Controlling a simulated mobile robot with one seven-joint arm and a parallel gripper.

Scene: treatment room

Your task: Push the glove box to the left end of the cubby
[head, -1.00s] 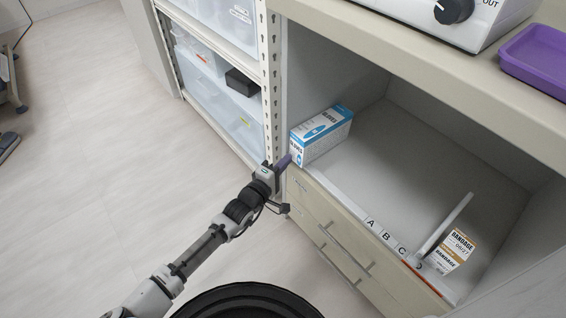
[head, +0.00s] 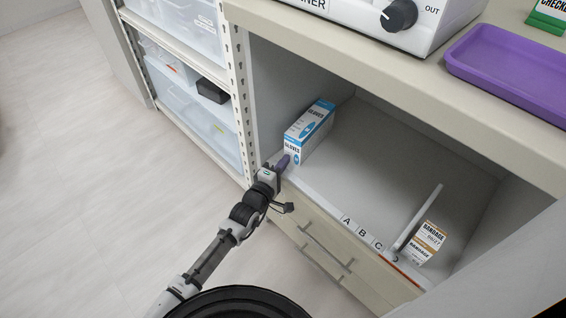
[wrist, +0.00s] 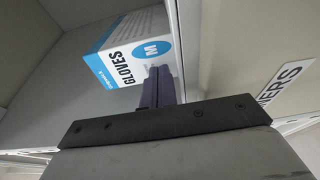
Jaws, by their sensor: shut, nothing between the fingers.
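The glove box (head: 308,131), white and blue, stands in the cubby (head: 345,170) close to its left wall, near the front left corner. A narrow gap of floor seems to show between box and wall at the back; contact with the wall is unclear. My gripper (head: 283,162) is shut and empty, with its purple fingers at the front left edge of the box. In the wrist view the shut fingers (wrist: 157,87) overlap the lower right of the glove box's end face (wrist: 130,55); whether they touch it I cannot tell.
A thin upright divider (head: 418,215) and a bandage box (head: 427,243) stand at the cubby's right. A lettered front lip (head: 325,205) edges the cubby. A counter (head: 400,80) hangs above it, with a purple tray (head: 515,65). A shelf post (head: 238,90) rises at left.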

